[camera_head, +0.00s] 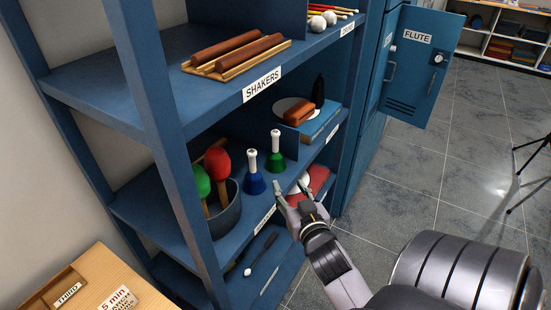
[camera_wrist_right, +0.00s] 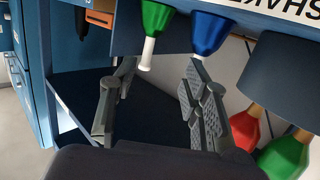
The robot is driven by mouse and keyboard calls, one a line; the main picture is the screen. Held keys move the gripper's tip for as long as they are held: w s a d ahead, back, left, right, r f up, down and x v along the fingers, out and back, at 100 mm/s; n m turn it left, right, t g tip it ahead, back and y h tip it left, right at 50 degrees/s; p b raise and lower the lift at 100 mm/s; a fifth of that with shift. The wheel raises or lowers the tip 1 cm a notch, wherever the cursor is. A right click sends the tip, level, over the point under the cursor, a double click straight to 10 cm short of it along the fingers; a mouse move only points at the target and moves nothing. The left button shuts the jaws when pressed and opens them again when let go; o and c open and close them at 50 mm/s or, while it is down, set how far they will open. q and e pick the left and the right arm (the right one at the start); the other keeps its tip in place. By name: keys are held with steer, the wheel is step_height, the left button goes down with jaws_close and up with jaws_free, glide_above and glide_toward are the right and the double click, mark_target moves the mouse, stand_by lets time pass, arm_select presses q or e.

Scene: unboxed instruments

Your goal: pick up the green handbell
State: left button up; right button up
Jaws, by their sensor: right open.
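The green handbell (camera_head: 276,159) stands upright with its white handle up on the middle shelf, just behind and right of a blue handbell (camera_head: 254,184). My right gripper (camera_head: 291,187) is open and empty in front of the shelf, apart from the bells. In the right wrist view, where the scene appears upside down, the green handbell (camera_wrist_right: 156,17) is at the top. Its handle points down between the spread fingers of the gripper (camera_wrist_right: 161,68). The blue handbell (camera_wrist_right: 209,33) is close beside it, near the right-hand finger. My left gripper is not in view.
A blue-grey tub (camera_head: 225,214) with red and green maracas stands left of the bells. The shelf labelled SHAKERS (camera_head: 120,91) is above. A blue locker door (camera_head: 423,65) stands open at right.

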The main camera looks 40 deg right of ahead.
step_height(320, 180, up, 2)
steer(key=d+t, duration=0.1)
steer(key=p, duration=0.3)
glide_toward(276, 143)
steer(key=shift+h, duration=0.4)
steer(key=x, duration=0.5)
steer(key=shift+w+a+r, duration=0.1)
steer(key=shift+a, duration=0.05)
steer(key=x, duration=0.5)
steer(key=shift+p, duration=0.35)
steer(key=shift+w+d+f, duration=0.25)
steer(key=shift+w, duration=0.25)
steer(key=shift+s, duration=0.1)
steer(key=shift+c, duration=0.4)
jaws_close()
